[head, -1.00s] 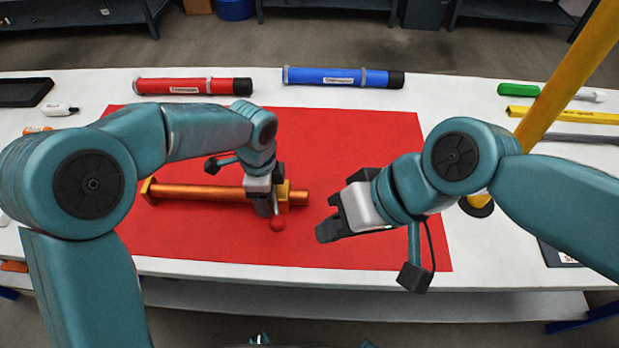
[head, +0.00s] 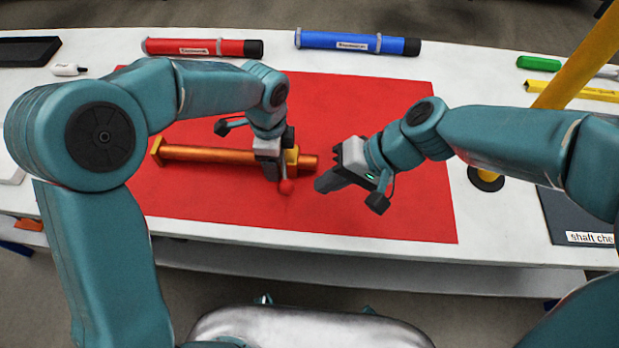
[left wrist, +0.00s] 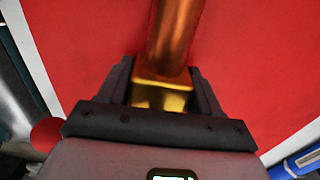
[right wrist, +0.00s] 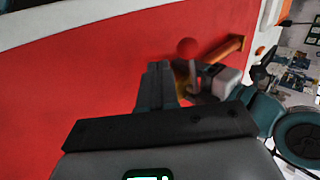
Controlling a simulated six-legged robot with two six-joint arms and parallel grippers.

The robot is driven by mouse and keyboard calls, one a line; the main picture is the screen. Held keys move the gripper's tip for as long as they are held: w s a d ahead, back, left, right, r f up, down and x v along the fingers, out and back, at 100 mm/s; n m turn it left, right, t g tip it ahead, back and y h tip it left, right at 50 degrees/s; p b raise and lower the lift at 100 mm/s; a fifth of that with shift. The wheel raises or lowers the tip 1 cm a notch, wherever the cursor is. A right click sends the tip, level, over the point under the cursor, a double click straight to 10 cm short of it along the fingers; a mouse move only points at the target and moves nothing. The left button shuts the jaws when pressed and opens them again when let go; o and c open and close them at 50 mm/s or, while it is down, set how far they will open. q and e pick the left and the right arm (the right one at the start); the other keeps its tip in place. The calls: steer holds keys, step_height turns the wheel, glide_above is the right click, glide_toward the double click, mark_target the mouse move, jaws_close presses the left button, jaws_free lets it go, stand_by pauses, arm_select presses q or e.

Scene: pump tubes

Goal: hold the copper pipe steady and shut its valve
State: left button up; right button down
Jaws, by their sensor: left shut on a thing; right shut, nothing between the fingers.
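The copper pipe (head: 220,155) lies across the red mat (head: 400,110), with a brass hex end at its left. It also shows in the left wrist view (left wrist: 178,35). My left gripper (head: 275,178) is shut on the brass valve body (left wrist: 160,95) near the pipe's right end. The valve's red ball knob (head: 286,187) sticks out at the near side of that gripper; it shows in the right wrist view (right wrist: 187,47) too. My right gripper (head: 322,184) is shut and empty, a little right of the knob and seemingly apart from it.
A red tube (head: 200,47) and a blue tube (head: 355,42) lie at the back of the white table (head: 300,245). A yellow post (head: 575,65) rises at the right, near a green-handled tool (head: 540,63). The mat in front of the pipe is clear.

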mark_target(285, 193)
steer(key=shift+a+f, duration=0.15)
steer(key=shift+a, duration=0.7)
steer(key=shift+a+f, duration=0.1)
steer(key=shift+a, duration=0.75)
steer(key=shift+s, duration=0.1)
steer(key=shift+s+a+m+t, duration=0.4)
steer(key=shift+a+m, duration=0.2)
steer(key=shift+a, duration=0.05)
steer(key=shift+s+a, duration=0.4)
steer(key=shift+a, duration=0.45)
arm_select(q)
steer(key=shift+d, duration=0.1)
